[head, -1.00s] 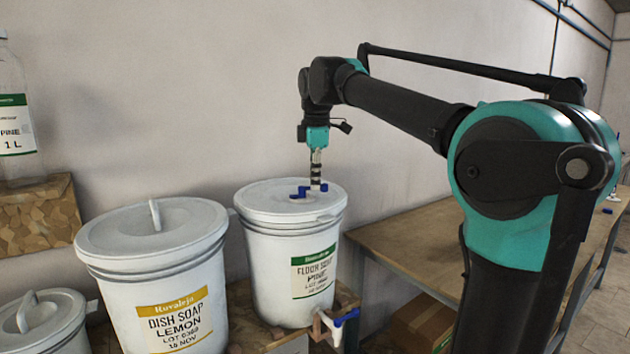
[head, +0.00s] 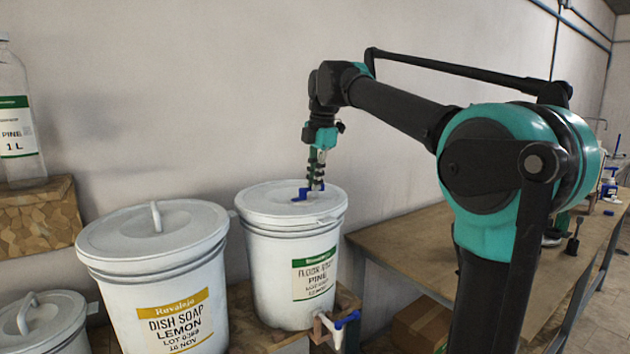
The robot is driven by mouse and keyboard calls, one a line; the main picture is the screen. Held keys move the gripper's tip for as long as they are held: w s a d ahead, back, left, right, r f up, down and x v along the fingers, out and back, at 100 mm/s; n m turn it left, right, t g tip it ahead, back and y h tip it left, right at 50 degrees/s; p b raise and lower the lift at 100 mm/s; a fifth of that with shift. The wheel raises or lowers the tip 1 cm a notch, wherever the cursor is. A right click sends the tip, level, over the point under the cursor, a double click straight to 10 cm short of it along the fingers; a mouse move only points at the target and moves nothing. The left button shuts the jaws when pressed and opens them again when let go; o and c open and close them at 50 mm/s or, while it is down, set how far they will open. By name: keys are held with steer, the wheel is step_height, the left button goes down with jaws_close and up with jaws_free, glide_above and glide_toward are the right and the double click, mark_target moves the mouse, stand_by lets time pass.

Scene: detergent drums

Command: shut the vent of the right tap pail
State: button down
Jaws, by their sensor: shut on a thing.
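The right tap pail (head: 262,265) is white, with a green floor soap label reading PINE. It stands upright with its lid (head: 262,200) on. A blue vent (head: 300,195) sits on top of the lid, near its middle. My gripper (head: 316,186) points down from above and is shut on the vent's blue part. The fingers hide some of the vent, and it is too small to tell how far it is turned. A blue-handled tap (head: 346,319) sticks out low on the pail's right side.
A white dish soap pail (head: 175,290) with a yellow label stands close on the left. A smaller lidded pail (head: 40,325) is at bottom left. A bottle (head: 15,120) stands on a block (head: 38,215). A wooden table (head: 410,240) lies to the right.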

steer(key=c, duration=1.6)
jaws_free()
steer(key=shift+r, duration=0.1)
step_height(320, 180, up, 12)
steer(key=s+d, duration=0.1)
steer(key=s, duration=0.1)
steer(key=shift+d+f, duration=0.15)
steer(key=shift+f, duration=0.05)
